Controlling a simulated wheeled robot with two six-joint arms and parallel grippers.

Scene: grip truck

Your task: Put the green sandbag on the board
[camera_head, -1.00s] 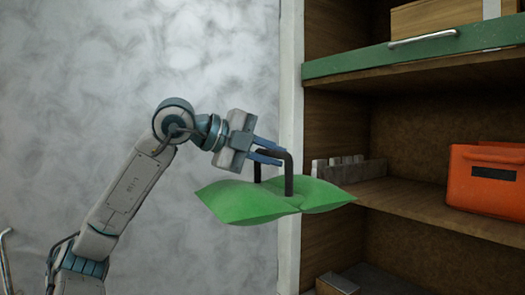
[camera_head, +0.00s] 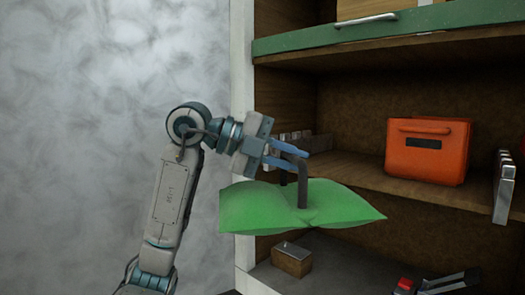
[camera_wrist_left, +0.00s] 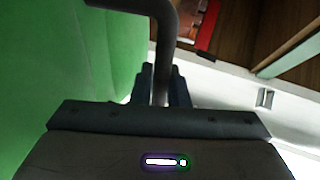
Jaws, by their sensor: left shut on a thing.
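The green sandbag (camera_head: 262,209) hangs in the air in front of the shelving, with a dark bent handle (camera_head: 302,185) on top. My left gripper (camera_head: 290,156) is shut on that handle, and the bag hangs below its blue fingers. In the left wrist view the fingers (camera_wrist_left: 160,88) close around the dark bar, and the sandbag (camera_wrist_left: 65,70) fills the left side. The wooden middle board (camera_head: 350,178) of the shelving lies behind and to the right of the bag. My right gripper is not in view.
An orange bag (camera_head: 427,150) stands on the middle board. Grey upright pieces (camera_head: 510,187) stand at its right end and others behind my gripper. A green-fronted upper shelf (camera_head: 400,30) is above. A small block (camera_head: 291,260) and a red-and-black tool (camera_head: 436,283) lie lower down.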

